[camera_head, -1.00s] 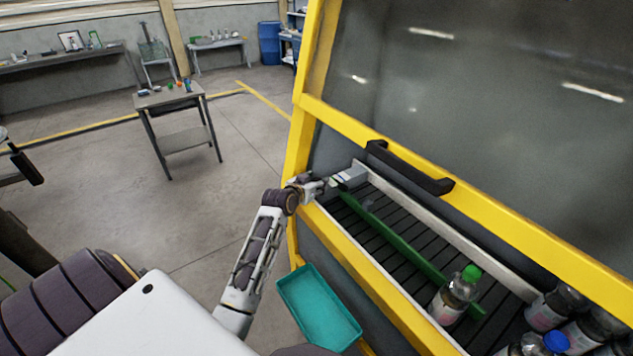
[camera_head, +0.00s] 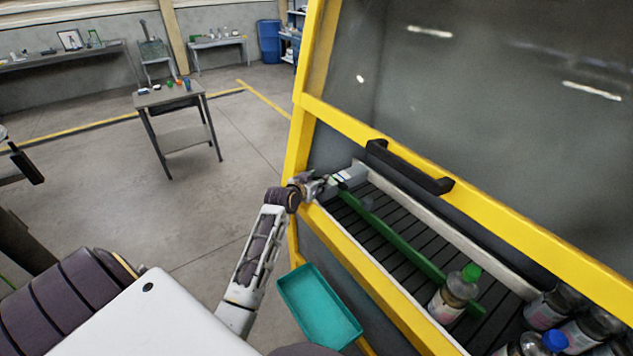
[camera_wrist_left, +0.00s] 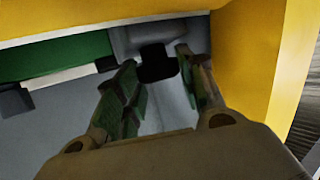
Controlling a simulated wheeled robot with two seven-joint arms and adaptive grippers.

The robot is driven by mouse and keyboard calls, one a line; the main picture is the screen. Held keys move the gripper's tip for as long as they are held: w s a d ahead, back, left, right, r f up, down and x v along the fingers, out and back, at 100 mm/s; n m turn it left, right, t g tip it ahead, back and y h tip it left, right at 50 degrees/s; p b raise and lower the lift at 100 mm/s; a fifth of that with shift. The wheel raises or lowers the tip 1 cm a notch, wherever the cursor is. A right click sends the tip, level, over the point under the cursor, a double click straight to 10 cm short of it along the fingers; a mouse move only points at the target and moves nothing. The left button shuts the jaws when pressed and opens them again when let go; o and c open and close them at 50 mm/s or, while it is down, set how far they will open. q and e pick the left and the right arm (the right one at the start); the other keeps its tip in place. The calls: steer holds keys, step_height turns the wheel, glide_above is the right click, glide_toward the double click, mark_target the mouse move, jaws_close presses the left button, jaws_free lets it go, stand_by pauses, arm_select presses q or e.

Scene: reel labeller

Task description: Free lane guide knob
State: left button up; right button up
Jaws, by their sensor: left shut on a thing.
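The green lane guide (camera_head: 402,237) runs along the dark slatted conveyor (camera_head: 430,238) inside the yellow-framed machine. My left gripper (camera_head: 328,183) is at the far left end of the conveyor, beside a grey block (camera_head: 350,176). The guide also shows as a green bar (camera_wrist_left: 65,58) left of the fingers. My right gripper is not in view.
A bottle with a green cap (camera_head: 454,296) stands by the guide, with several more bottles at the lower right. A yellow frame (camera_head: 372,275) borders the conveyor's near side. A teal tray (camera_head: 318,305) is below it. A black handle (camera_head: 408,167) sticks out above.

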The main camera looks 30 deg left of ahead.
arm_select(q)
steer(key=shift+d+n+y, duration=0.1)
steer(key=shift+n+y, duration=0.5)
steer(key=shift+y, duration=0.1)
steer(key=o, duration=0.7)
steer(key=shift+o, duration=0.2)
steer(key=shift+s, duration=0.1)
steer(key=v, duration=1.1)
steer(key=shift+s+d+r, duration=0.2)
steer(key=shift+s+r, duration=0.1)
steer(key=shift+f, duration=0.1)
stand_by(0.5)
